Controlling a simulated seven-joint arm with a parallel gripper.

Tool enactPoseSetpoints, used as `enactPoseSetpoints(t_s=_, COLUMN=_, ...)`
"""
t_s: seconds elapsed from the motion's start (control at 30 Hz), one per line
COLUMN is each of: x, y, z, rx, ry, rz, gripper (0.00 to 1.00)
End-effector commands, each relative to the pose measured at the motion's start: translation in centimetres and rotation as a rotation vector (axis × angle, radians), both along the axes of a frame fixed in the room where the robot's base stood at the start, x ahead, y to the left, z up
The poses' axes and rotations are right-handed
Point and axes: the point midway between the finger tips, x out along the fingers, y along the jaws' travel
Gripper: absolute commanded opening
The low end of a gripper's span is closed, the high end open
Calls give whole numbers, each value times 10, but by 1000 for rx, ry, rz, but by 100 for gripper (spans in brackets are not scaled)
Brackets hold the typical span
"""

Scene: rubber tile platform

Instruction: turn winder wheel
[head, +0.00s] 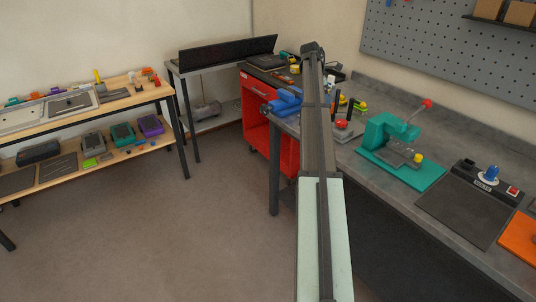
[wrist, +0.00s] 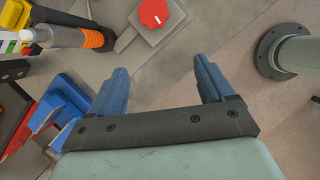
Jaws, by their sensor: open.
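A red scalloped wheel (wrist: 153,13) with a white mark sits on a grey plate (wrist: 150,40) at the top of the wrist view, cut by the frame edge. It is the likeliest winder wheel; no label shows. A red knob (head: 341,123) on a grey block on the bench in the head view looks like the same part. My gripper (wrist: 160,68) has two blue ribbed fingers spread apart with nothing between them. In the wrist picture the wheel lies beyond the fingertips, apart from them. In the head view my arm hides the gripper.
A blue vice (head: 287,101) stands at the bench's end; it also shows in the wrist view (wrist: 62,95), near the left finger. An orange-banded grey cylinder (wrist: 70,37) lies upper left there. A teal press (head: 390,135) stands right of the red knob. Open floor (head: 190,230) lies left.

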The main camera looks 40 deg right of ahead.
Motion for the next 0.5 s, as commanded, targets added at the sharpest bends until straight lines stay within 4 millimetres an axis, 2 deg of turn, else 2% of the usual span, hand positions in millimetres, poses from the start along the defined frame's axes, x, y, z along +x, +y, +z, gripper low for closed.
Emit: enactPoseSetpoints(t_s=0.5, x=20, y=62, z=-56, rx=4, ry=-60, rz=-61, gripper=82)
